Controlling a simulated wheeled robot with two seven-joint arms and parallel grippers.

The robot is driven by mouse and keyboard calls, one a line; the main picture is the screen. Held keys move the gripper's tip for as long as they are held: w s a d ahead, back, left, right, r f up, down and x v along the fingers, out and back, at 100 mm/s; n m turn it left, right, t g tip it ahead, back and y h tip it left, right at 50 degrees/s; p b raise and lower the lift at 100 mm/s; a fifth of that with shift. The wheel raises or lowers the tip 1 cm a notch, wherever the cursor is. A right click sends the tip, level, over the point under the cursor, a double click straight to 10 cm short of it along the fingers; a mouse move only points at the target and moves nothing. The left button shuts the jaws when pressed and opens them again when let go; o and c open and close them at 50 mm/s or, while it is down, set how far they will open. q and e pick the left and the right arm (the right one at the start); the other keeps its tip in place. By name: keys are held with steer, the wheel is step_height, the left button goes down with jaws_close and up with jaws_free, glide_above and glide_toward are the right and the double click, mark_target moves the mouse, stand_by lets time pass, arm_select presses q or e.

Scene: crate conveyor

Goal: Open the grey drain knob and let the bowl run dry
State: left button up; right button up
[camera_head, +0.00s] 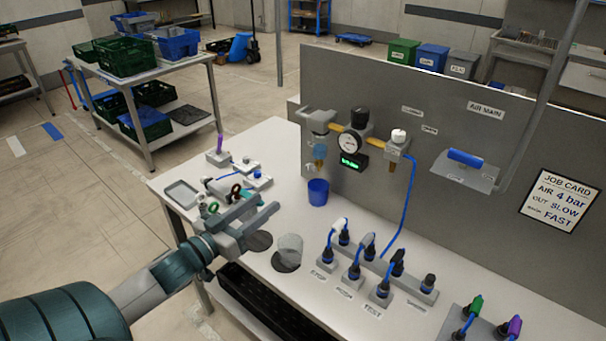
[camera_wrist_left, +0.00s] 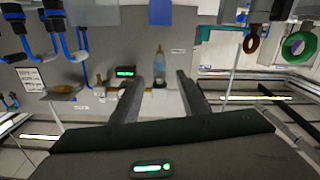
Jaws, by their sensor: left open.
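The clear filter bowl (camera_head: 320,150) hangs under the grey filter body at the left end of the air unit, with blue liquid inside. A small pale knob (camera_head: 310,168) shows at its lower end. A blue cup (camera_head: 318,191) stands on the bench below. My left gripper (camera_head: 262,216) is open and empty above the bench, left of the cup and apart from the bowl. In the left wrist view, which looks upside down, the bowl (camera_wrist_left: 160,66) appears beyond and between the two open fingers (camera_wrist_left: 172,88). My right gripper is not in view.
A gauge (camera_head: 351,144) and green display (camera_head: 354,161) sit right of the bowl. Blue hoses and plugs (camera_head: 368,247) fill the bench's right. A grey cylinder (camera_head: 289,248) stands near my gripper; small fixtures and a tray (camera_head: 181,194) lie left.

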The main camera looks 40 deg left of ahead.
mark_target(308, 170)
arm_select(q)
steer(key=w+p, duration=0.1)
steer(key=w, duration=0.4)
steer(key=w+p, duration=0.1)
steer(key=w, duration=0.3)
steer(key=w+d+p, duration=0.1)
steer(key=w, duration=0.4)
steer(key=shift+w+d+r+p, duration=0.1)
steer(key=shift+w+p, duration=0.2)
steer(key=shift+w, duration=0.85)
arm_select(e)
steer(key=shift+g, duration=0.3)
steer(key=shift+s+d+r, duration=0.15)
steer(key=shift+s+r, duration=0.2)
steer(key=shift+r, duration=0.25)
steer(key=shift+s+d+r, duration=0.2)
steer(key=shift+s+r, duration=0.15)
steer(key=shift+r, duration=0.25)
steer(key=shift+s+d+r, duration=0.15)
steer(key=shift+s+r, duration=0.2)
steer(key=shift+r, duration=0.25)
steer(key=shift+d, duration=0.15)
arm_select(q)
jaws_close()
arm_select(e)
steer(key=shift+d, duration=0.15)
